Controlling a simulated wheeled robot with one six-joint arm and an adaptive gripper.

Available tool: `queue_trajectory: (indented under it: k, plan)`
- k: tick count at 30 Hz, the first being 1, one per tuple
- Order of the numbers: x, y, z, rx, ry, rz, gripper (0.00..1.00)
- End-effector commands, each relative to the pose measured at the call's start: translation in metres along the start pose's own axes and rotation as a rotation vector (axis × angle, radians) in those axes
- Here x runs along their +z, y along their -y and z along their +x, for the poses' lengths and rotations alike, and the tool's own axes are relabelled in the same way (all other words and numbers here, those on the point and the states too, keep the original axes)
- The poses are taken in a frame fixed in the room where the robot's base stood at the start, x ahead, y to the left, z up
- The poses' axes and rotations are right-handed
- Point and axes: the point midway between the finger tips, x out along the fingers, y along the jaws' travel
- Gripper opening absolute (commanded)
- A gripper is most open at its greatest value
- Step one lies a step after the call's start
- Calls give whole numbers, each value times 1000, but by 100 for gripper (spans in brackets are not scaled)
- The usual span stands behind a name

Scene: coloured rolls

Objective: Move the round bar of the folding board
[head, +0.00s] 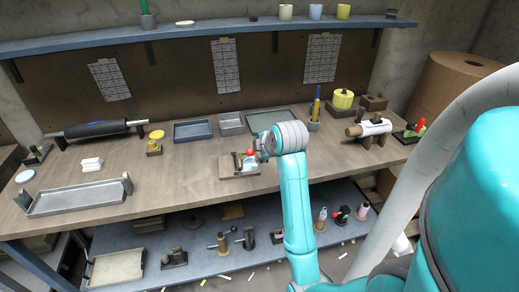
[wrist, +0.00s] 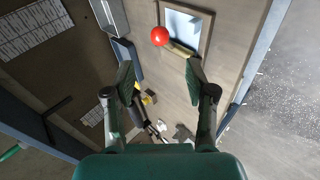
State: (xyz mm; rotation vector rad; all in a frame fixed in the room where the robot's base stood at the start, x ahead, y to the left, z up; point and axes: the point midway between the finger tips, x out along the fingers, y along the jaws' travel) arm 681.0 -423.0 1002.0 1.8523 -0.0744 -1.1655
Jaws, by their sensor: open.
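The folding board (head: 228,170) lies on the workbench near its front edge, with a red ball (head: 249,152) at its right end. In the wrist view the board's frame (wrist: 211,30) surrounds a pale blue panel, and the red ball (wrist: 160,36) sits at one corner. A round brass-coloured bar (wrist: 181,48) runs along the board's edge beside the ball. My gripper (wrist: 160,72) is open, its fingers apart and nothing between them. The bar is just beyond the fingertips, closer to the right one. In the head view my gripper (head: 262,146) is beside the ball and partly hidden by my wrist.
Grey trays (head: 193,138) stand behind the board, and a long tray (head: 77,206) lies at the left. A white roll on a stand (head: 372,127) is to the right. A shelf (head: 200,28) runs above. The bench left of the board is fairly clear.

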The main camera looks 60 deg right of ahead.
Motion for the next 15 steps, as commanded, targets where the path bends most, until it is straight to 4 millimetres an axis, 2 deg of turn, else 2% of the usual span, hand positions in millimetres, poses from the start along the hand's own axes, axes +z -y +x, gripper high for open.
queue_trajectory:
  k: [1, 6, 12, 15]
  plan:
    - [0, 0, 1, 2, 1, 3, 40]
    - [0, 8, 14, 60, 43, 79, 0]
    - [0, 27, 36, 275, 136, 249, 0]
    - [-5, 37, 39, 405, 152, 298, 0]
